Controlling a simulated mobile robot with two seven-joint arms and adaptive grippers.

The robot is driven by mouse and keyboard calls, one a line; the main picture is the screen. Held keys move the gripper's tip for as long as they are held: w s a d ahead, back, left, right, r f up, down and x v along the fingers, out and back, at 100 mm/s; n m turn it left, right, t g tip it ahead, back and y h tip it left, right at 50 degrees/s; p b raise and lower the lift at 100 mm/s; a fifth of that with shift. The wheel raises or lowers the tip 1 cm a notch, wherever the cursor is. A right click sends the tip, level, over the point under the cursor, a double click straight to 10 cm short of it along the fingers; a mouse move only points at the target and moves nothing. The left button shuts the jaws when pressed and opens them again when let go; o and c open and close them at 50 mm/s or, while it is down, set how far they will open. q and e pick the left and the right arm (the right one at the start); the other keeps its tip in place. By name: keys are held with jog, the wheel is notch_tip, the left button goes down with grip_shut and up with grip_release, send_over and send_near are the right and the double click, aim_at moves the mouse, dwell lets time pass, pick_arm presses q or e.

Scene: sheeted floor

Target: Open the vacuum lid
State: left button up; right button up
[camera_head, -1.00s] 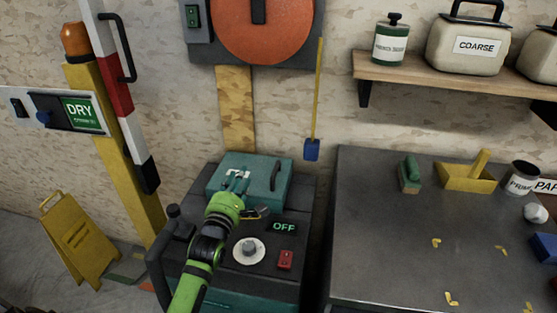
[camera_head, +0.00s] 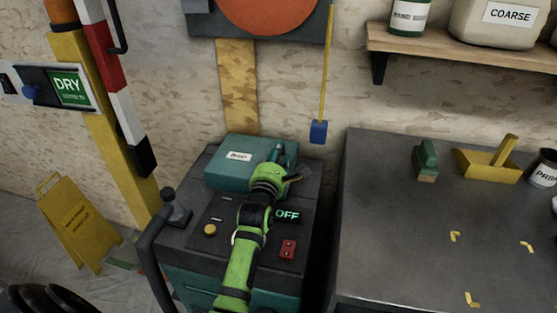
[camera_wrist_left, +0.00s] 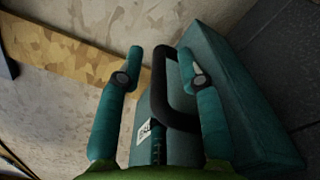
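The vacuum (camera_head: 200,262) is a dark grey and teal machine with a glowing OFF display. Its teal lid (camera_head: 226,172) is a flat box on top, looking shut, with a white label. The lid also shows in the left wrist view (camera_wrist_left: 172,150). My left gripper (camera_head: 285,153) is at the lid's right part, its fingers partly hidden in the head view. In the left wrist view, its teal fingers (camera_wrist_left: 161,54) are apart, one on each side of the lid's dark handle (camera_wrist_left: 159,85). Contact with the handle cannot be told. My right gripper is not in view.
A red switch (camera_head: 288,250) and a yellow button (camera_head: 210,230) are on the vacuum's top. A grey workbench (camera_head: 390,230) stands close on the right. A yellow post (camera_head: 97,130) and a yellow floor sign (camera_head: 74,222) stand on the left.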

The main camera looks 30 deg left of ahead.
pick_arm(q)
jog(key=shift+w, duration=0.1)
grip_shut()
jog(key=shift+r, duration=0.1)
